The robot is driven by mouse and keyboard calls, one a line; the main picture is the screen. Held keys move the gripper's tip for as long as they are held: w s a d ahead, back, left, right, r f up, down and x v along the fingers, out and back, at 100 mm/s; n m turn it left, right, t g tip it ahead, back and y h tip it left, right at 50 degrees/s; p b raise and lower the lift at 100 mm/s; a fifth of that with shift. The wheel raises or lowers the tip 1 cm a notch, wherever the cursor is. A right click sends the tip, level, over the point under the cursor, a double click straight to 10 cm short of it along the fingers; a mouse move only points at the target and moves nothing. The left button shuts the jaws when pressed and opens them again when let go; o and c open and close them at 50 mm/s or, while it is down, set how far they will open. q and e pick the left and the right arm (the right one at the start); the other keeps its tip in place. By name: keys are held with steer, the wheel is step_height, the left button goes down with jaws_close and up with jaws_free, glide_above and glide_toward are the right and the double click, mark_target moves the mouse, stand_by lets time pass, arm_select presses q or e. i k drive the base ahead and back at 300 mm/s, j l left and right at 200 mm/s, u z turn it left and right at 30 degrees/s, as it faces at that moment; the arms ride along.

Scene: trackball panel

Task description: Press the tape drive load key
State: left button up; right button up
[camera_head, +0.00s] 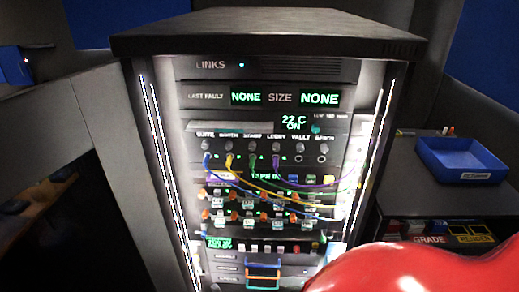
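The tape drive (265,176) is a dark strip across the middle of the lit rack, with partly readable green text "TAPE". Neither of my grippers is in view.
The rack (265,45) has a wide dark top and lit side posts. Patch cables, such as a yellow one (229,163), hang from its sockets. A blue tray (460,160) stands on a dark cabinet at right. My red arm link covers the bottom right.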

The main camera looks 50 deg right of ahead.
mark_target(293, 178)
steer(key=k+j+z, duration=0.1)
steer(key=z, duration=1.5)
